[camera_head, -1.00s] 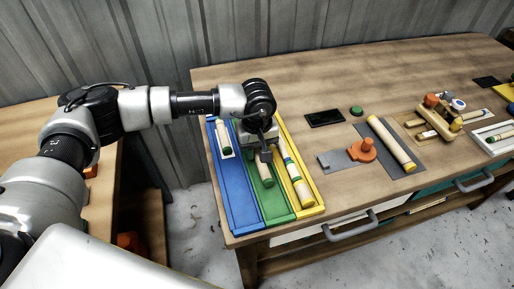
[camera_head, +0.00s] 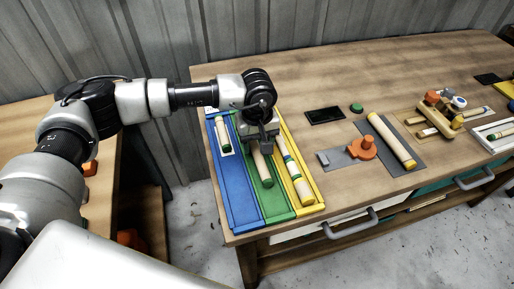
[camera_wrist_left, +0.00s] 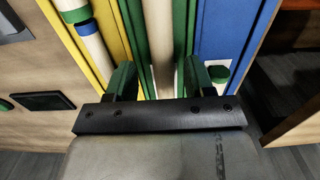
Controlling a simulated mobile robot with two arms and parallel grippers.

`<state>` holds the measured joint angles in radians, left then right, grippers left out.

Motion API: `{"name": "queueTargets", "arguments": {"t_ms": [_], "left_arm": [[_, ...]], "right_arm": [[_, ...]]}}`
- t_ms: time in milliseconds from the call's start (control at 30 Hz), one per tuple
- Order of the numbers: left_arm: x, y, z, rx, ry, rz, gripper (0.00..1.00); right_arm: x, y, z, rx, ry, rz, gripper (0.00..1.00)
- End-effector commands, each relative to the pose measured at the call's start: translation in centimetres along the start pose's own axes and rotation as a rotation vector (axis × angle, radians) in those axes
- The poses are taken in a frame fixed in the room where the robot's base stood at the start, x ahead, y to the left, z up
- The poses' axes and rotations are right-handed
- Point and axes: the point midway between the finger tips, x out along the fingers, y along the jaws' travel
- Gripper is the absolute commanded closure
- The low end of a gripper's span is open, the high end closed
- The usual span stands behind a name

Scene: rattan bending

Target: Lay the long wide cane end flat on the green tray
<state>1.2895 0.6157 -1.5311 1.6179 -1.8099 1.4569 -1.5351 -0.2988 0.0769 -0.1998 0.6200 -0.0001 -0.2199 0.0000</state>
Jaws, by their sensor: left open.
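A pale cane (camera_head: 264,168) with a dark green end lies lengthwise in the green tray (camera_head: 277,213). In the left wrist view the cane (camera_wrist_left: 158,40) runs between my fingers, along the green tray (camera_wrist_left: 134,22). My left gripper (camera_head: 263,148) is over the far part of the green tray, open, with one finger on each side of the cane's line. The gripper hides the cane's far end. Whether the fingers touch the cane I cannot tell. My right gripper is not in view.
The blue tray (camera_head: 238,198) holds a short green-ended cane (camera_head: 224,135). The yellow tray (camera_head: 318,205) holds a banded cane (camera_head: 297,180). Right of them stand a black pad (camera_head: 324,117), an orange fixture (camera_head: 363,147) and a cane on a grey mat (camera_head: 391,142).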

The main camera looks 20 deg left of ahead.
Motion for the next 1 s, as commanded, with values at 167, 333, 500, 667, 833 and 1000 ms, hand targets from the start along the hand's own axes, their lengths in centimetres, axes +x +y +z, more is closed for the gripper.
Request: {"name": "queueTargets", "arguments": {"t_ms": [167, 333, 500, 667, 833, 1000], "left_arm": [[-3.8, -0.1, 0.0, 0.002, 0.002, 0.000, 0.47], [-7.1, -0.1, 0.1, 0.002, 0.000, 0.000, 0.47], [-9.0, -0.1, 0.1, 0.001, -0.002, -0.003, 0.47], [-9.6, -0.1, 0.1, 0.001, -0.002, -0.003, 0.47], [-9.6, -0.1, 0.1, 0.001, -0.003, -0.003, 0.47], [-9.6, -0.1, 0.1, 0.001, -0.003, -0.004, 0.47]], "right_arm": [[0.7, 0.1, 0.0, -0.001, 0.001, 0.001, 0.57], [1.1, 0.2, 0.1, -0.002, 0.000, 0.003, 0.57], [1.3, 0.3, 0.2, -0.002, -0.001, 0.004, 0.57], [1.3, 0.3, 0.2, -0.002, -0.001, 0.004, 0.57], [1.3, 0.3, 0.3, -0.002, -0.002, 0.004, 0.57], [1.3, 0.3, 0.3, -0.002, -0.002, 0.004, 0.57]]}}
